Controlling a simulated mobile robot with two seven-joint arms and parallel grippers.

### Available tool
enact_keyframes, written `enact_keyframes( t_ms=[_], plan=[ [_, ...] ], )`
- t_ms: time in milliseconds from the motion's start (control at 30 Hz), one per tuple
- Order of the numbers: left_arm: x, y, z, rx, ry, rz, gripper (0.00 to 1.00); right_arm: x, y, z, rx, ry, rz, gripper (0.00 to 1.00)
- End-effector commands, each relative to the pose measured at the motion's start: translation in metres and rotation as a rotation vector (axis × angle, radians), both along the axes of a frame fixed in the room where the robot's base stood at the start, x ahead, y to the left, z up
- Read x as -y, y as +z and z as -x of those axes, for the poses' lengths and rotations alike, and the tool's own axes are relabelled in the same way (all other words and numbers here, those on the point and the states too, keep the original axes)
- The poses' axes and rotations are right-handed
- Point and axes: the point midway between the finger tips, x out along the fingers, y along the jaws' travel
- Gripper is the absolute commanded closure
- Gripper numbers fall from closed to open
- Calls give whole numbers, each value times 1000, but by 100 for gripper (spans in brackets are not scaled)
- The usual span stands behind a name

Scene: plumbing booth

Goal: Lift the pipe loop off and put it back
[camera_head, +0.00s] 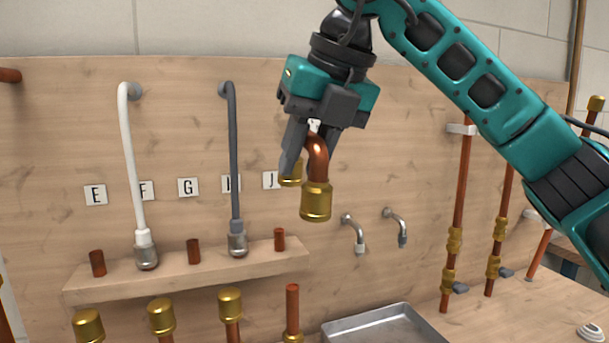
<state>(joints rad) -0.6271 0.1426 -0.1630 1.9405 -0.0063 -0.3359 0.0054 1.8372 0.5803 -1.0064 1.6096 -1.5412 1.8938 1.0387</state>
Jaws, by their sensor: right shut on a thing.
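The pipe loop (318,160) is a short bent copper piece with brass end fittings, one large at the front and one partly hidden behind a finger. My right gripper (306,150) comes in from the upper right and is shut on the loop's copper bend, fingers pointing down. It holds the loop in the air in front of the wooden back panel, with the brass ends downward. The loop is apart from the pipes below. A bare copper pipe end (292,300) stands upright below it. My left gripper is not in view.
A wooden ledge (190,275) carries copper stubs and the ends of a white hose (128,170) and a grey hose (233,160). Several brass-capped pipes (161,312) stand in front. A metal tray (385,325) lies below two small taps (355,232). Vertical copper pipes (461,190) stand right.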

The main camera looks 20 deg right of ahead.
Motion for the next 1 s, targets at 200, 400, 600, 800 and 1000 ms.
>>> enact_keyframes(
  t_ms=[200, 400, 600, 800, 1000],
  plan=[
    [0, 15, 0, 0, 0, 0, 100, 0, 18, 0, 2, 0, -1, 100],
    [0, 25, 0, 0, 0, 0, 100, 0, 29, 0, 2, 1, -1, 100],
    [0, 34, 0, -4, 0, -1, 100, 0, 41, 0, 2, 1, -1, 100],
    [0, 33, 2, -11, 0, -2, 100, 0, 42, 0, 2, 1, -1, 100],
    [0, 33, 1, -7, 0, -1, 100, 0, 42, 0, 2, 0, -1, 100]
  ],
)
